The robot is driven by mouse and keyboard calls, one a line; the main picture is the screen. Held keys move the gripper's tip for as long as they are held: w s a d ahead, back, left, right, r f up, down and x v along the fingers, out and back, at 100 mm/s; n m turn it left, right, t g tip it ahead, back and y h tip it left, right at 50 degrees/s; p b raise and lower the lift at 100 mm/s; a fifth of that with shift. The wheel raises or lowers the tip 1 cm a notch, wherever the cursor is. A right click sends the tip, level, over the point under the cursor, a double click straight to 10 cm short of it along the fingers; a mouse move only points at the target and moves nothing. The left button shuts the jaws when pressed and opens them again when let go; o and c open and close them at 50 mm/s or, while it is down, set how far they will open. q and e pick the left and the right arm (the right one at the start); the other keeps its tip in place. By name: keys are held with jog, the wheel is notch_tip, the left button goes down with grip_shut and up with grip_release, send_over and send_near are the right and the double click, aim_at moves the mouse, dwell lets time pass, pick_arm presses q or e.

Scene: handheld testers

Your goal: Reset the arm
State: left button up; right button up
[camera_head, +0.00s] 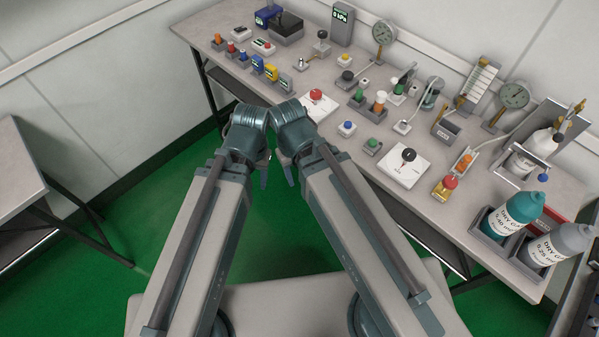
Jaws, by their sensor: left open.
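My left arm comes in from the lower left, and its gripper (263,174) hangs downward over the green floor in front of the bench edge. It is open and holds nothing that I can see. My right arm comes in from the lower right, and its gripper (289,174) also points down, close beside the left one. Its fingers are small and partly hidden by the wrist, so I cannot tell how far apart they are. Both wrists are side by side near the bench's front edge.
The grey bench (438,207) runs along the wall and carries several small testers, buttons and gauges. A white plate with a red button (316,95) lies near the wrists. Two gas bottles, teal (515,213) and grey (555,246), stand at right. Another table (17,170) stands left.

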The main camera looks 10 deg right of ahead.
jog(key=shift+r, duration=0.15)
notch_tip(320, 180, up, 10)
jog(key=p, duration=1)
dwell(1.1)
